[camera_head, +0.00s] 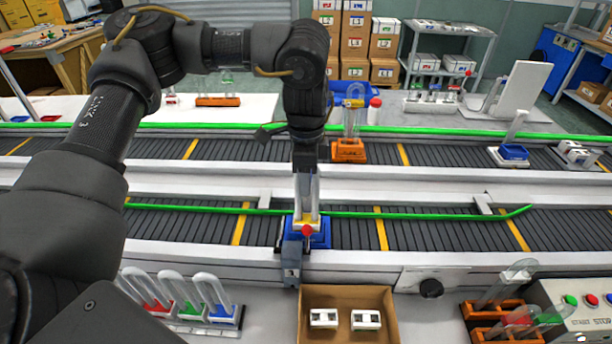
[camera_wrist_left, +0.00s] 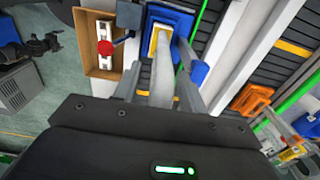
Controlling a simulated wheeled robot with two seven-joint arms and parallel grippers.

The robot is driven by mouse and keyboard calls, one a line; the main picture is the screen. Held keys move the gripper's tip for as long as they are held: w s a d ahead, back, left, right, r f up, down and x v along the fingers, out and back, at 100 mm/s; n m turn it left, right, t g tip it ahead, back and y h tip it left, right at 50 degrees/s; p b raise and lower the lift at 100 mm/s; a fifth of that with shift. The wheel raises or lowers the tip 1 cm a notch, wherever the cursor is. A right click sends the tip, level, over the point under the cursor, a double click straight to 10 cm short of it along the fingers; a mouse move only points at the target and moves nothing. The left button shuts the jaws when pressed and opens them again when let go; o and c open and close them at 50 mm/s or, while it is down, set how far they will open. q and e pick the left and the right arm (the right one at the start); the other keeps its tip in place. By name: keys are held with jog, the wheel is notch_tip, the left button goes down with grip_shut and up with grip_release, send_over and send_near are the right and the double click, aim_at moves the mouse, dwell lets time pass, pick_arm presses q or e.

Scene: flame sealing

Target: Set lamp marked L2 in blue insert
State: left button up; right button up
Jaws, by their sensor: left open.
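A blue insert (camera_head: 321,240) sits on the near conveyor; it also shows in the left wrist view (camera_wrist_left: 176,22). A clear tube-shaped lamp (camera_wrist_left: 163,72) with a yellow base stands upright in or on this insert. I cannot read a mark on it, and the exact seating is partly hidden. My left gripper (camera_head: 306,208) points down over the insert. Its fingers are open, one on each side of the lamp tube, in the left wrist view (camera_wrist_left: 158,84). My right gripper is not in view.
A red knob (camera_head: 307,231) on a grey post (camera_head: 291,262) stands close in front of the insert. An orange insert (camera_head: 348,154) and another blue insert (camera_head: 513,153) are on the far conveyor. A lamp rack (camera_head: 190,328) and a cardboard box (camera_head: 346,295) are in front.

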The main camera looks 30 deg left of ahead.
pick_arm(q)
notch_tip(320, 180, up, 11)
jog(key=shift+f+b, duration=0.1)
jog(key=shift+b, duration=0.3)
dwell(0.5)
notch_tip(320, 180, up, 9)
jog(key=p, duration=0.9)
dwell(0.5)
dwell(0.5)
